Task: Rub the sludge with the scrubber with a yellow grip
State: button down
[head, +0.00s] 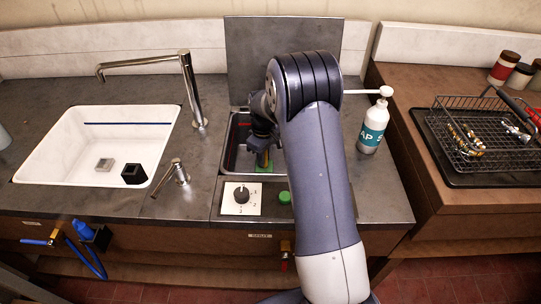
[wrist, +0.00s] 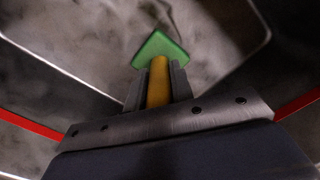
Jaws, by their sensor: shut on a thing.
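My gripper (wrist: 158,88) is shut on the yellow grip (wrist: 159,75) of the scrubber, between its two fingers. The scrubber's green pad (wrist: 163,47) sticks out beyond the fingertips, over or on a mottled grey metal surface; I cannot tell whether it touches. In the head view, my gripper (head: 263,143) reaches down into a small metal basin (head: 229,148), and the green pad (head: 264,168) shows low inside it. Dark smudgy patches mark the metal in the wrist view, but I cannot clearly pick out the sludge. My arm hides the right part of the basin.
A raised grey lid (head: 258,40) stands behind the basin. A dial panel (head: 240,199) and a green button (head: 284,198) are in front. A soap bottle (head: 373,128) stands to the right. A white sink (head: 62,150) is left; a wire rack (head: 485,150) is far right.

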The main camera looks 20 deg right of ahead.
jog(key=shift+w+a, duration=0.2)
jog(key=shift+a, duration=0.3)
jog(key=shift+r+p, duration=1.95)
jog(key=shift+r, duration=1.1)
jog(key=shift+r, duration=0.1)
jog(key=shift+r+p, duration=1.05)
jog(key=shift+r, duration=0.4)
